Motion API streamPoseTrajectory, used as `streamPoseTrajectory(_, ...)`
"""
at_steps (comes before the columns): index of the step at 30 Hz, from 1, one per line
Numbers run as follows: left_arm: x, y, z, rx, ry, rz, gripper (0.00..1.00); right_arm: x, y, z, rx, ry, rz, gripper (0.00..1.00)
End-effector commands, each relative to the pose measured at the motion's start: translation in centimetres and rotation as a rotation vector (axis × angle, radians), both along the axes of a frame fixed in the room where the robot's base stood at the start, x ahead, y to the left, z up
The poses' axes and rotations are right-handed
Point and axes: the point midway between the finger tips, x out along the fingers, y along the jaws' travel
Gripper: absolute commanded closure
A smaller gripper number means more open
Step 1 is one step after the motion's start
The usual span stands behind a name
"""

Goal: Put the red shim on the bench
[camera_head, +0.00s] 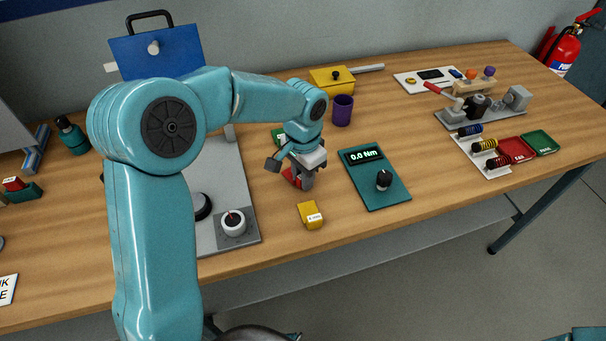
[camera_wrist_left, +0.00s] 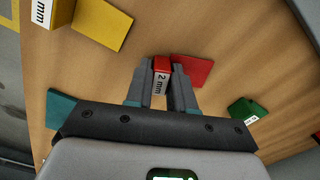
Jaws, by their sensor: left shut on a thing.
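The red shim (camera_head: 291,178) shows beneath my left gripper (camera_head: 302,178) in the head view, partly hidden by the fingers. In the left wrist view the red shim (camera_wrist_left: 192,70) has a raised end with a white "2 mm" label, and the fingers are shut on that end. The shim is close over the bench (camera_head: 265,262) or touching it; I cannot tell which. The bench is a wooden top. My right gripper is out of view.
A yellow shim (camera_head: 310,214) lies nearby toward the front edge. A green shim (camera_head: 277,136) lies behind the gripper. A teal torque display reading 0.0 Nm (camera_head: 375,178) is close on the right, and a grey plate with knobs (camera_head: 228,190) on the left.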

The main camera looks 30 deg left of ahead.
Motion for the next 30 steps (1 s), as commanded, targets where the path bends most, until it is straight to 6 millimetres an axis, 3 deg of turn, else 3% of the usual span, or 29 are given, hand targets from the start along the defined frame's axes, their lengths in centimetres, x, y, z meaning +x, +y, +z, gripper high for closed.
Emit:
streamPoseTrajectory(11, 0.0, 0.0, -0.5, 0.000, 0.000, 0.000, 1.00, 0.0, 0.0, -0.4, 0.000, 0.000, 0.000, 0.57)
streamPoseTrajectory(12, 0.0, 0.0, -0.4, 0.001, -0.001, 0.000, 0.67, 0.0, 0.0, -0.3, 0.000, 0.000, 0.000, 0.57)
streamPoseTrajectory(14, 0.0, 0.0, -0.4, 0.001, 0.000, 0.000, 0.52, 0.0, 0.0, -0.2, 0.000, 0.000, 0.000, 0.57)
streamPoseTrajectory(23, 0.0, 0.0, -0.1, 0.001, 0.000, 0.000, 0.52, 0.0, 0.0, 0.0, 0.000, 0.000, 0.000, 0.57)
streamPoseTrajectory(26, 0.1, 0.0, 0.7, 0.001, -0.003, 0.001, 0.52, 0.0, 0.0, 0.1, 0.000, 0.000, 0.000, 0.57)
streamPoseTrajectory(30, 0.1, 0.0, 3.6, 0.001, -0.006, 0.000, 0.52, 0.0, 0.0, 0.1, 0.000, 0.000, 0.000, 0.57)
